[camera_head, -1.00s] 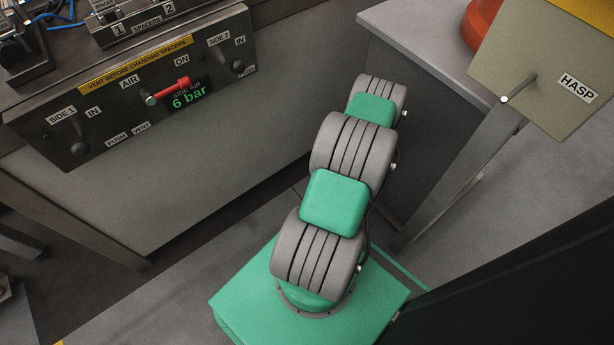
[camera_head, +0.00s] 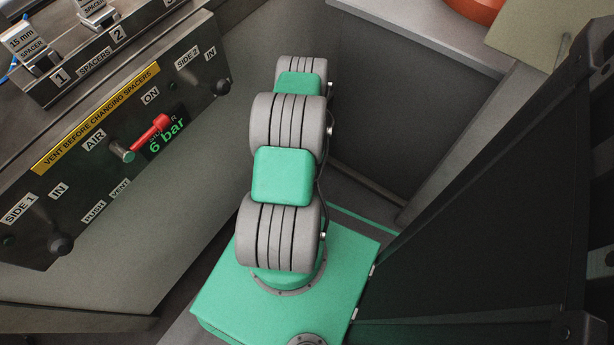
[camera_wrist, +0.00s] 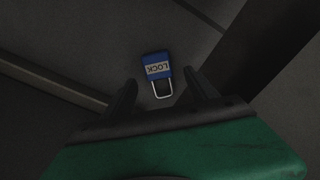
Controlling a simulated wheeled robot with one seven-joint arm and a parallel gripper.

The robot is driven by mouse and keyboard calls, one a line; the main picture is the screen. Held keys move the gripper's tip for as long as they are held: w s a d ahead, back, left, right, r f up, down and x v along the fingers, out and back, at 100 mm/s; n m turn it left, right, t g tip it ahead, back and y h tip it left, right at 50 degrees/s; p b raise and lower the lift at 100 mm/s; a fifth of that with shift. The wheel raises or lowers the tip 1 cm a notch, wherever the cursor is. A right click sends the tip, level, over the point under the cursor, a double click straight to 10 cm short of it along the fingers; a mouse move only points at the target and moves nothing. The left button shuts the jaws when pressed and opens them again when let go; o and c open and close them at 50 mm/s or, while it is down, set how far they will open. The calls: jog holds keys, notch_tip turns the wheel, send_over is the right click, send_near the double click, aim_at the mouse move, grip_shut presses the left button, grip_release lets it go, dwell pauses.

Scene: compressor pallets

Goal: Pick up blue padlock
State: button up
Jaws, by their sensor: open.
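The blue padlock (camera_wrist: 156,66) shows in the wrist view, with a pale "LOCK" label and a metal shackle pointing toward my gripper. It appears to lie on the dark grey floor, but its distance below is hard to judge. My gripper (camera_wrist: 161,90) is open, with one dark finger on each side of the shackle in the picture. Nothing is held between the fingers. In the head view neither the padlock nor my gripper shows; my green and grey arm fills the middle.
At the left in the head view is a control panel (camera_head: 110,205) with a red AIR lever (camera_head: 150,135) and a "6 bar" display. Spacers sit above it. A grey cabinet (camera_head: 385,110) stands behind my arm. A dark upright panel (camera_head: 500,200) is close on the right.

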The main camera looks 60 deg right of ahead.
notch_tip(320, 180, down, 4)
jog(key=shift+s+a+r+b, duration=0.1)
jog(key=shift+r+b, duration=0.1)
jog(key=shift+b, duration=0.45)
jog(key=shift+r, duration=0.1)
jog(key=shift+c, duration=0.4)
grip_shut()
notch_tip(320, 180, up, 10)
jog(key=p, duration=0.5)
